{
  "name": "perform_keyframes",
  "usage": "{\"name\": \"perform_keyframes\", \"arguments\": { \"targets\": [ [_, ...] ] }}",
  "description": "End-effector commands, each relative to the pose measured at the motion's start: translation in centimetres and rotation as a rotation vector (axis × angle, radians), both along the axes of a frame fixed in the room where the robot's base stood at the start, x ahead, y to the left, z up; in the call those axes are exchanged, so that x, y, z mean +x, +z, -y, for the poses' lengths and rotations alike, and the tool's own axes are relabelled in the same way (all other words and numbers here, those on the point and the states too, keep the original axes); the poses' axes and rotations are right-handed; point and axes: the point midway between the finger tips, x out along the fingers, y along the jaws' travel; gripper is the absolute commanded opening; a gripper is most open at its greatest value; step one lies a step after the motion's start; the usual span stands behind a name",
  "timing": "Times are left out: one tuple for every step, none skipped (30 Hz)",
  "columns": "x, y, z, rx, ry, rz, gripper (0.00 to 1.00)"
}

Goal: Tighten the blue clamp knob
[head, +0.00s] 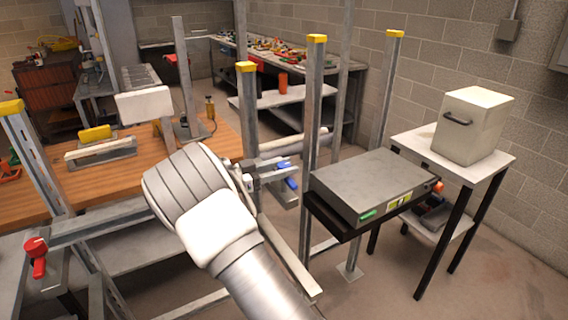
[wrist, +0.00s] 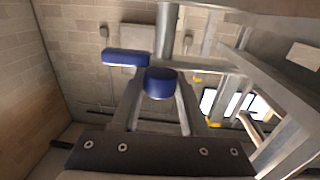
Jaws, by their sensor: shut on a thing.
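The blue clamp knob (wrist: 160,83) is a short, rounded blue piece between my fingertips in the wrist view. My gripper (wrist: 158,92) is shut on it, with one finger on each side. A second blue piece, a longer bar (wrist: 125,58), lies just beyond and to the left of the knob. In the head view my gripper (head: 254,182) is at the metal frame in the middle, partly hidden by my own wrist. Blue parts (head: 288,184) show just right of it there; I cannot tell which of them is the knob.
A grey box (head: 372,185) on a black shelf stands close to the right of my gripper. Upright posts with yellow caps (head: 316,39) surround the spot. A wooden bench (head: 110,180) is at left. A white table (head: 416,144) with a pale bin (head: 474,125) stands at right.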

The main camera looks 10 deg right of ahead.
Motion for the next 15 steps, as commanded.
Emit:
{"name": "perform_keyframes", "arguments": {
  "targets": [
    [0.03, -0.05, 0.04, 0.0, -0.019, 0.0, 0.0],
    [0.03, -0.04, 0.04, -0.001, -0.028, 0.0, 0.0],
    [0.03, -0.06, 0.02, 0.001, -0.038, 0.0, 0.0],
    [0.0, -0.06, 0.02, 0.0, -0.045, 0.0, 0.0],
    [0.0, -0.04, 0.0, 0.0, -0.051, 0.0, 0.0],
    [0.01, -0.04, -0.01, 0.0, -0.057, 0.001, 0.0],
    [0.01, -0.04, -0.01, 0.0, -0.06, 0.001, 0.0],
    [0.01, -0.05, -0.01, 0.0, -0.063, 0.0, 0.0],
    [0.0, -0.06, -0.01, -0.001, -0.066, 0.0, 0.0],
    [-0.01, -0.06, -0.01, -0.001, -0.067, 0.0, 0.0],
    [-0.01, -0.06, -0.01, -0.001, -0.068, 0.0, 0.0],
    [-0.02, -0.05, -0.01, -0.001, -0.068, 0.0, 0.0],
    [-0.02, -0.05, -0.01, -0.001, -0.068, 0.0, 0.0],
    [-0.02, -0.05, -0.01, -0.001, -0.068, 0.0, 0.0],
    [-0.02, -0.05, -0.01, -0.002, -0.068, 0.0, 0.0]
  ]
}}
